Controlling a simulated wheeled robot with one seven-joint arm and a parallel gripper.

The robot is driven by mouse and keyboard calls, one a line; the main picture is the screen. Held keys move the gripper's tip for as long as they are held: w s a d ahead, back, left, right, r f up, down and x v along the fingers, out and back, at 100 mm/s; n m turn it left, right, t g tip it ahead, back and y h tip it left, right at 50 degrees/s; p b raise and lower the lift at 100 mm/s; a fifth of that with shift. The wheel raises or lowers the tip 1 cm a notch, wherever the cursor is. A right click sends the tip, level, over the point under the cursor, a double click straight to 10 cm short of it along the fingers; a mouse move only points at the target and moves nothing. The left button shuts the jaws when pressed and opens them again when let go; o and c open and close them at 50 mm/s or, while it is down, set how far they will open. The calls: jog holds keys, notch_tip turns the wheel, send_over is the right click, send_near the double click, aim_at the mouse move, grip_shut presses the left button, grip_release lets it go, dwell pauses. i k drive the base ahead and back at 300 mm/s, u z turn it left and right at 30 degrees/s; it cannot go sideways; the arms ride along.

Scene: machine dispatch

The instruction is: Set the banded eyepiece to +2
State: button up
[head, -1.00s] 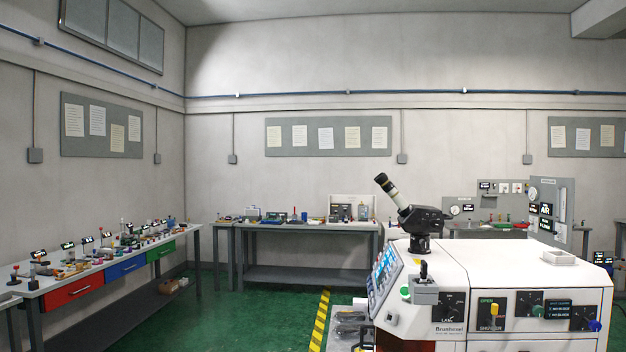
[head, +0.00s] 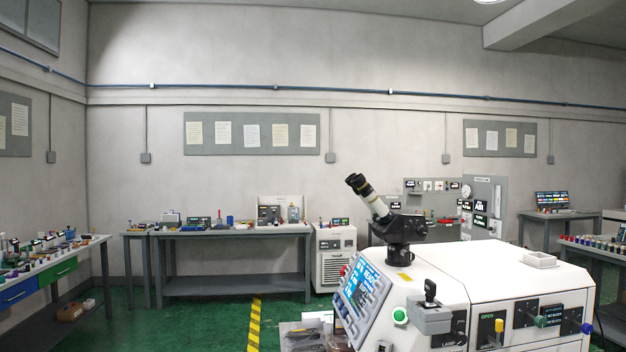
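The binocular head (head: 402,226) stands on a white machine (head: 480,278) at the lower right of the head view. Its eyepiece tubes (head: 368,195) point up and to the left. The nearer tube carries a pale yellowish band (head: 367,190); the other is mostly hidden behind it. Any scale marks on the eyepieces are too small to read. My gripper is not in view.
The machine's front has a tilted blue screen (head: 361,288), a joystick box (head: 430,314) and several knobs. A white tray (head: 540,260) sits on its top. Benches (head: 238,232) line the back and left walls. Green floor and a yellow-black strip (head: 254,322) lie left of the machine.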

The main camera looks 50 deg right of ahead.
aim_at(359, 182)
jog(key=i, duration=2.55)
jog(key=z, duration=4.2)
jog(key=i, duration=0.5)
jog(key=z, duration=0.05)
